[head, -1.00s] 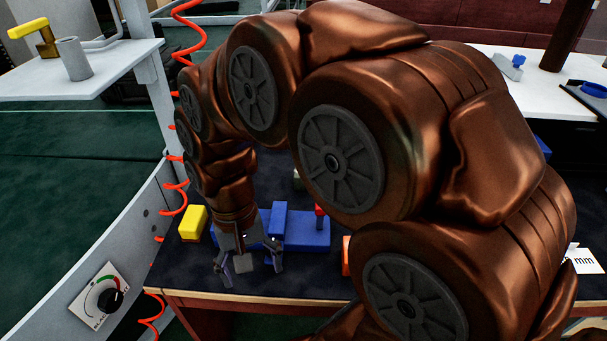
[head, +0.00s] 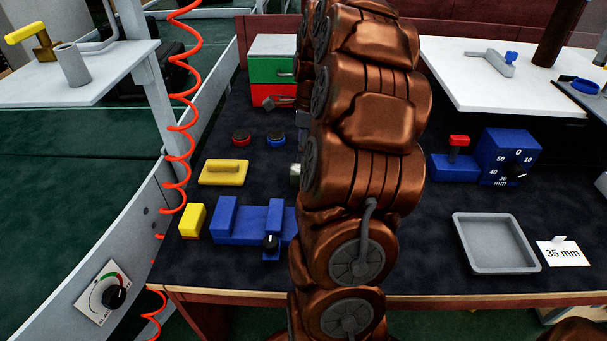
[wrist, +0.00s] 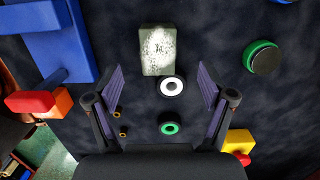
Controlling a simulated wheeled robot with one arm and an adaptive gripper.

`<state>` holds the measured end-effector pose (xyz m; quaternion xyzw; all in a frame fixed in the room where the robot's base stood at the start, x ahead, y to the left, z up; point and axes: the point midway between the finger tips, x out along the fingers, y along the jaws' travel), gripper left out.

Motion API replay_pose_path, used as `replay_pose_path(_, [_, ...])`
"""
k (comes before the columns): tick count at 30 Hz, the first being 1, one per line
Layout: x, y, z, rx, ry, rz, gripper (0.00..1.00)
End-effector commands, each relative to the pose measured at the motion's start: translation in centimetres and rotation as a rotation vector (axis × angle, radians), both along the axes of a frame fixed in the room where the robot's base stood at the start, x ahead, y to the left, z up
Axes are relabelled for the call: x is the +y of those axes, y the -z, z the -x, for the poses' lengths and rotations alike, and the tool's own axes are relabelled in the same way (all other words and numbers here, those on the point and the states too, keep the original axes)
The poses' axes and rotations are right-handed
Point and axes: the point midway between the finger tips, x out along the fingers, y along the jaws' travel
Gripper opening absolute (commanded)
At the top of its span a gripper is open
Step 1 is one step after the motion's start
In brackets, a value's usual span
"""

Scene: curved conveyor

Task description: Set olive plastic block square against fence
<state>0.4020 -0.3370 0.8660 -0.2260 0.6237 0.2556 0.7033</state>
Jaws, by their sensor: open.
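The olive block (wrist: 157,55), a grey-green mottled block, lies on the dark table in the wrist view. The block appears beyond and between the fingertips, with no visible contact. In the head view my arm hides most of the gripper. A blue fixture (head: 240,222) with raised bars and a black knob stands front left; its bars may be the fence.
A yellow-handled plate (head: 223,172), a yellow block (head: 192,220) and a grey tray (head: 494,243) also occupy the table.

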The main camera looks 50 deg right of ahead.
Motion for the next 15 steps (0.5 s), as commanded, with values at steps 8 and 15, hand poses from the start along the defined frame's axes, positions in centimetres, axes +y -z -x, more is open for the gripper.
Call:
replay_pose_path(8, [-0.4,2.2,0.0,0.001,0.025,-0.001,0.81])
replay_pose_path(15, [-0.1,3.7,0.2,0.002,0.024,-0.005,0.81])
